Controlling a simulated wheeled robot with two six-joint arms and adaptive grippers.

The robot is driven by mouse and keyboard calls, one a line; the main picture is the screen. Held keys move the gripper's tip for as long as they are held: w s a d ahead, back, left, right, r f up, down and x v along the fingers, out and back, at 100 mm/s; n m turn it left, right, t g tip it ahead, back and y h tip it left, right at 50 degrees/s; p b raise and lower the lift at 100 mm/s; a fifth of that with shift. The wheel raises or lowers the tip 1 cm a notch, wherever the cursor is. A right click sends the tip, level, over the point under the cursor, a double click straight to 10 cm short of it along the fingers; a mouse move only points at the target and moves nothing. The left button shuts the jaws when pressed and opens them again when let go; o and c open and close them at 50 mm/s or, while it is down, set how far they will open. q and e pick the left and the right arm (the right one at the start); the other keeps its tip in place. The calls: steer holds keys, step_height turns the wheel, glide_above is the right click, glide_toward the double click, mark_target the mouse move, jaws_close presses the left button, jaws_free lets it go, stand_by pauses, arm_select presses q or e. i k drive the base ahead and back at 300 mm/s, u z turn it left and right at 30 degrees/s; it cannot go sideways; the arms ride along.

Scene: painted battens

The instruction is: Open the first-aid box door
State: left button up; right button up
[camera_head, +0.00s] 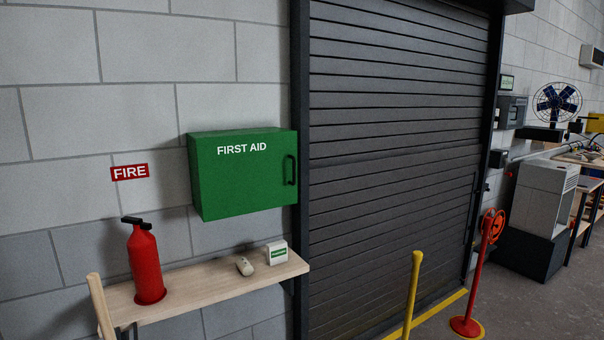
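The green first-aid box (238,178) is mounted on the grey block wall, left of the roller shutter. Its front door carries the white words FIRST AID and looks closed. A dark vertical handle (290,170) sits at the right edge of the door. Neither of my grippers shows in the head view, and nothing touches the box.
A yellow post (412,295) and a red stand (486,265) are at the right. The space before the door looks clear.

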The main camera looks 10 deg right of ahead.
mark_target(240, 175)
steer(key=z, duration=0.55)
steer(key=i, duration=0.8)
steer(key=z, duration=0.55)
